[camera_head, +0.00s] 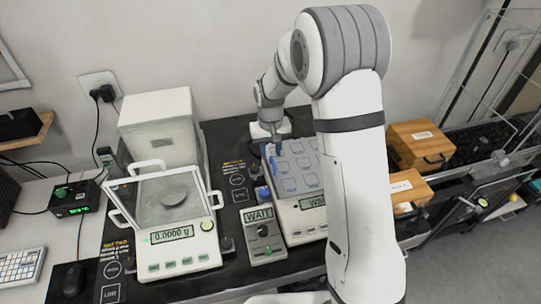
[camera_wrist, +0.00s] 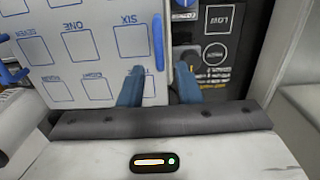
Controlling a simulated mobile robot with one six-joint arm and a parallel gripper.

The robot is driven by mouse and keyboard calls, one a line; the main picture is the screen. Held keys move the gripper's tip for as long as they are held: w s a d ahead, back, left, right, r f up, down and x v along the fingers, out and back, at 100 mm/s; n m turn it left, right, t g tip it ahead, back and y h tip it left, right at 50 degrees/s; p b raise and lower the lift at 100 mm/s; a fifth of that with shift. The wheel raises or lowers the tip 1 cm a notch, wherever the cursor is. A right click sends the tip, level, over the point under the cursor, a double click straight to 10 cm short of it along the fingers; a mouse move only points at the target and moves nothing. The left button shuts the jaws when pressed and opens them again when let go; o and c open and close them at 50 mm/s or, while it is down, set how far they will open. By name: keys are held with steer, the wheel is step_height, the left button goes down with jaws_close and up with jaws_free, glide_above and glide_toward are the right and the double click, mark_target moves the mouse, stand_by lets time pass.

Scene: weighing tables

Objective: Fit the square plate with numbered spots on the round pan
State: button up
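The square plate (camera_head: 297,181) is white with blue outlined spots. It lies on top of the right-hand scale (camera_head: 297,207) in the head view; what is beneath it is hidden. In the wrist view the plate (camera_wrist: 95,75) shows spots lettered ONE and SIX, with a blue strip (camera_wrist: 158,42) along its near-right edge. My gripper (camera_wrist: 160,80) is open, one finger over the plate and the other past its edge, the strip between them. In the head view my gripper (camera_head: 273,150) is at the plate's far left corner. A round pan (camera_head: 174,196) shows inside the left-hand balance.
The left balance (camera_head: 178,253) reads 0.0000 g and has a glass shield with handles. A small box (camera_head: 262,248) reading WAIT stands between the scales. Wooden boxes (camera_head: 418,143) stand at right. My arm hides part of the right scale.

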step_height(320, 180, up, 10)
steer(key=b, duration=0.1)
steer(key=s+d+r+m+t, duration=0.1)
steer(key=s+d+r, duration=0.3)
steer(key=s, duration=0.2)
steer(key=s+d+r+t, duration=0.1)
steer(key=s+d+r, duration=0.25)
steer(key=s, duration=0.35)
steer(key=s+d+m+t, duration=0.1)
steer(key=s+d, duration=0.3)
steer(key=s, duration=1)
steer(key=shift+f, duration=0.3)
steer(key=shift+d, duration=0.1)
